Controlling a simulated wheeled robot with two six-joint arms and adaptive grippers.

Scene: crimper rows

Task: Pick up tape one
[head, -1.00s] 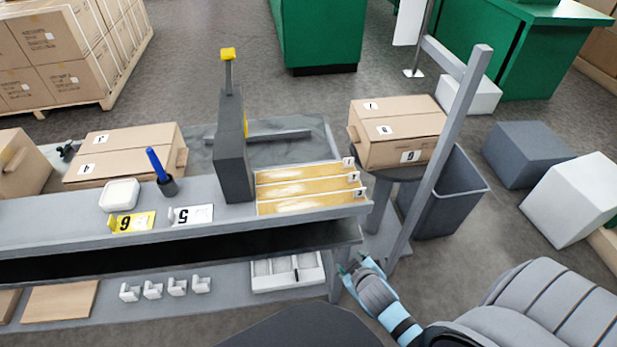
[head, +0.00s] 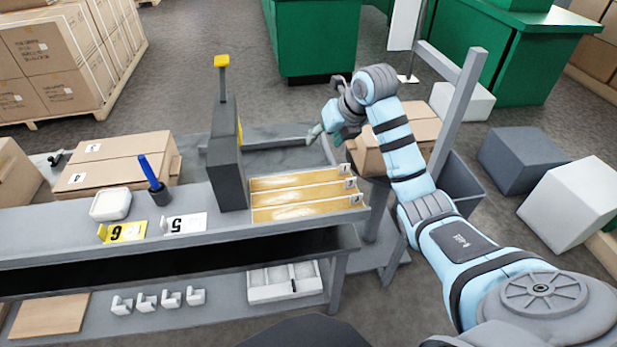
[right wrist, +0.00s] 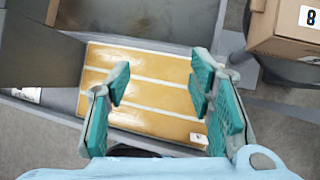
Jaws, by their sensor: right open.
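Three golden-yellow tape strips (head: 310,195) lie side by side on the bench, each with a small white number tag at its right end. The tag numbers are too small to read, so I cannot tell which strip is tape one. They also show in the right wrist view (right wrist: 140,92), one tag visible. My right gripper (head: 318,134) is open and empty, raised above the bench just behind the strips. In the right wrist view its fingers (right wrist: 159,85) frame part of the strips from above, with nothing between them. My left gripper is not in view.
A dark grey press (head: 227,150) with a yellow-topped handle stands just left of the strips. A cardboard box (head: 415,118) and grey bin (head: 462,180) are at right, partly behind my arm. A grey post (head: 462,105) rises there. Number plates (head: 185,224) lie left.

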